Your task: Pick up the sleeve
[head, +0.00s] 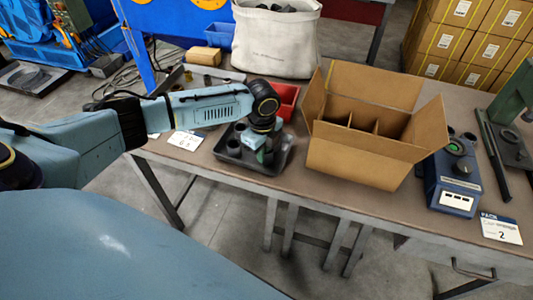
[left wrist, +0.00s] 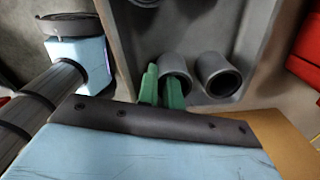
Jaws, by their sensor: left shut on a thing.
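Several dark grey, hollow sleeves stand in a black tray (head: 232,164) on the table. My left gripper (head: 265,156) reaches down into the right part of this tray. In the left wrist view its green fingers (left wrist: 161,88) are close together at the rim of one grey sleeve (left wrist: 175,66), and the gripper is shut on it. A second sleeve (left wrist: 217,76) stands just to the right, apart from the fingers. In the head view the gripper hides most of the held sleeve. My right gripper is out of view.
An open cardboard box (head: 355,158) with dividers stands right of the tray. A red bin (head: 286,98) is behind the tray, and a white bag (head: 275,45) stands farther back. A blue device (head: 452,180) is right of the box.

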